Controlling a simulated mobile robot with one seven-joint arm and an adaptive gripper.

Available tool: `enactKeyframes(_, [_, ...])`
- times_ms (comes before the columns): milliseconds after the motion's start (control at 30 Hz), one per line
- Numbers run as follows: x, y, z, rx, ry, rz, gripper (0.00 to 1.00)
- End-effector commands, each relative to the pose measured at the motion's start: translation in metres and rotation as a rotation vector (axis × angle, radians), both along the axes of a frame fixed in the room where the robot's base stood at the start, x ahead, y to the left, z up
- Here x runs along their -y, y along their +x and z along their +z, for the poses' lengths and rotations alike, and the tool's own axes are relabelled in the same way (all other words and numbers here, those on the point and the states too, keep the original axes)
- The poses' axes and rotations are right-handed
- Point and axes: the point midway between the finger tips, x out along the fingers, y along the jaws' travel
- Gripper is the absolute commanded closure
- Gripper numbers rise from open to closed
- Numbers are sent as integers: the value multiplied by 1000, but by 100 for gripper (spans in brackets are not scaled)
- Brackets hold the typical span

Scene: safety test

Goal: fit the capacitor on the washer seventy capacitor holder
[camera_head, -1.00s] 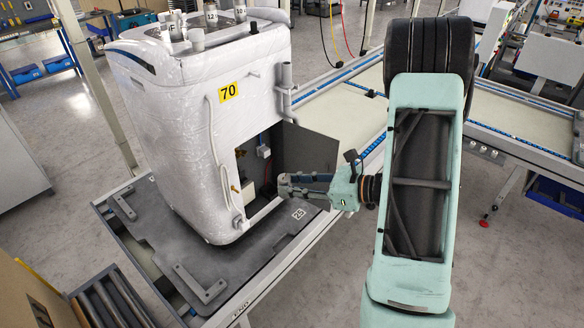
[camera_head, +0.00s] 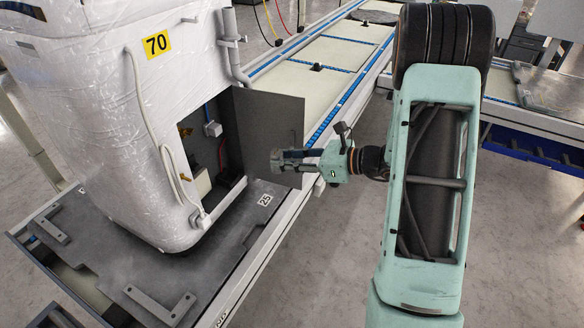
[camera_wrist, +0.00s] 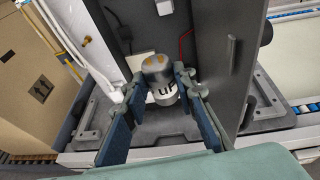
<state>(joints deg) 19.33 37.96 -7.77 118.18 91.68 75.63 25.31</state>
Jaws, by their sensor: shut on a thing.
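My gripper (camera_head: 290,160) is in front of this door, outside the opening. In the wrist view its fingers (camera_wrist: 160,95) are closed around the capacitor (camera_wrist: 158,72), a silver cylinder with a pale end marked uF. The opening shows beyond it. I cannot make out which part inside is the capacitor holder.
The washer rests on a dark grey pallet (camera_head: 235,235) marked 25, on a conveyor. The open door stands close to my gripper. A cardboard box (camera_wrist: 35,75) is at the left in the wrist view. The floor (camera_head: 330,250) right of the conveyor is clear.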

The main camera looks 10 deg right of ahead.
Motion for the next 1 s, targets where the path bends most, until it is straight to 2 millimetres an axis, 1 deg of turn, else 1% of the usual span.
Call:
enactKeyframes(33, [-3,4,-19,2,0,4,99])
enactKeyframes(400, [-22,30,-72,2,0,13,99])
enactKeyframes(600, [-33,44,-97,4,0,16,99])
enactKeyframes(800, [-42,54,-113,2,0,17,99])
enactKeyframes(1000, [-46,58,-116,2,0,17,99])
